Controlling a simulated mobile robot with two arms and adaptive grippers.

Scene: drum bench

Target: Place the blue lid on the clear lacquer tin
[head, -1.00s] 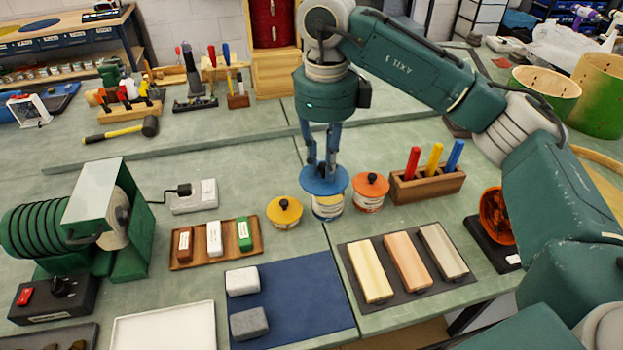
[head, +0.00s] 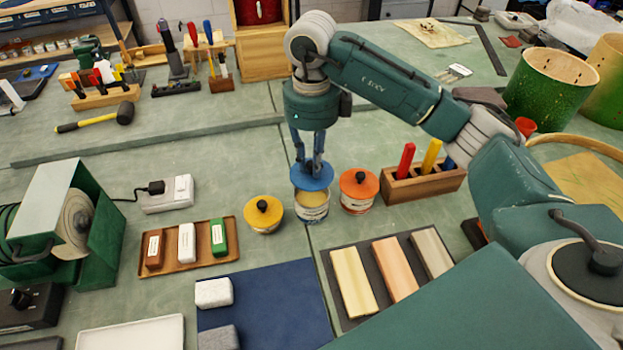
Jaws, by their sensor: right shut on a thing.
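The blue lid (head: 312,179) is held by my right gripper (head: 308,163), whose fingers are shut on its top. The lid is over the back part of the clear lacquer tin (head: 312,213), a labelled round tin. The tin's pale amber opening shows below the lid's front edge, so the lid does not look seated; the gap's exact size is hard to judge. My left gripper is not in view.
A yellow-lidded tin (head: 263,214) stands close on the left and an orange-lidded tin (head: 359,190) close on the right. A wooden holder (head: 424,182) with coloured sticks is further right. A blue mat (head: 271,300) lies in front.

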